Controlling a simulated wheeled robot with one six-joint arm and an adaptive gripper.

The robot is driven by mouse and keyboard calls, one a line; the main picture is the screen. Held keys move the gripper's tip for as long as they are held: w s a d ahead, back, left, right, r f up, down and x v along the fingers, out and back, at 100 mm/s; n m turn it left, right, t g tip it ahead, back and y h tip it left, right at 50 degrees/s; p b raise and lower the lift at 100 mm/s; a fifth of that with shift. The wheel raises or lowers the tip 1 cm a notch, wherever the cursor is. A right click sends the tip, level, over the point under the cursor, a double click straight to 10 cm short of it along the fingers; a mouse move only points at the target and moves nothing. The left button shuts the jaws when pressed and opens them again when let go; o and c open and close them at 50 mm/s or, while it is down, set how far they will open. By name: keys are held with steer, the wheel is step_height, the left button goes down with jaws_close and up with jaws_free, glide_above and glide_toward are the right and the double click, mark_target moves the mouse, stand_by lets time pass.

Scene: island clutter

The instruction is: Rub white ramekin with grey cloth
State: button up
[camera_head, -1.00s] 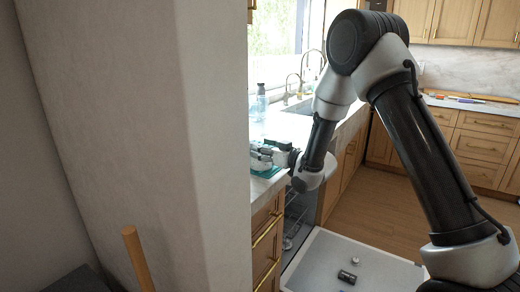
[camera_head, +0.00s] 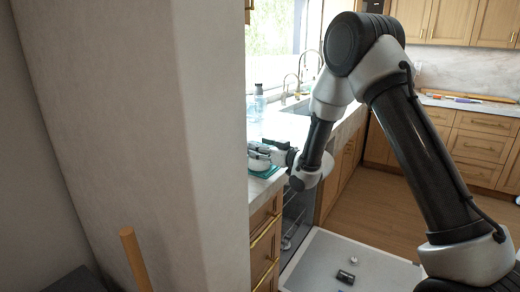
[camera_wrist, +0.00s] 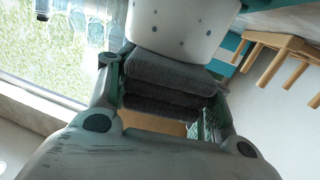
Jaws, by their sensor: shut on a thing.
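My gripper (camera_wrist: 165,100) is shut on a folded grey cloth (camera_wrist: 165,82), whose stacked layers show between the fingers in the wrist view. A white ramekin with dark dots (camera_wrist: 182,28) is just beyond the cloth. The cloth's far edge meets the ramekin's wall in that picture; I cannot tell for sure whether they touch. In the head view my gripper (camera_head: 270,152) is at the left counter, beside the small, partly hidden white ramekin (camera_head: 257,163). A teal tray or mat (camera_head: 266,172) shows under it.
Clear bottles (camera_head: 259,102) stand farther back on the counter (camera_head: 285,130). In the wrist view, a small wooden rack-like thing (camera_wrist: 283,50) is at the upper right. A wall corner (camera_head: 205,150) hides the counter's left part.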

steer(key=shift+s+d, duration=0.25)
steer(key=shift+d, duration=0.25)
steer(key=shift+s+d, duration=0.2)
steer(key=shift+d, duration=0.25)
steer(key=shift+x, duration=1.6)
steer(key=shift+w+d+v, duration=0.1)
steer(key=shift+v, duration=0.6)
steer(key=shift+w+d+v, duration=0.1)
steer(key=shift+d+v, duration=0.05)
steer(key=shift+v, duration=0.55)
steer(key=shift+a+f, duration=0.15)
steer(key=shift+a, duration=1.55)
steer(key=shift+s+d, duration=0.35)
steer(key=shift+d, duration=0.35)
steer(key=shift+s+d, duration=0.4)
steer(key=shift+d, duration=0.3)
steer(key=shift+r+x, duration=0.15)
steer(key=shift+x, duration=0.65)
steer(key=shift+r+x, duration=0.15)
steer(key=shift+x, duration=0.65)
steer(key=shift+s+d, duration=0.4)
steer(key=shift+d, duration=0.2)
steer(key=shift+s+d, duration=0.35)
steer(key=shift+d, duration=0.25)
steer(key=shift+x, duration=1.6)
steer(key=shift+s+a, duration=0.1)
steer(key=shift+s, duration=0.05)
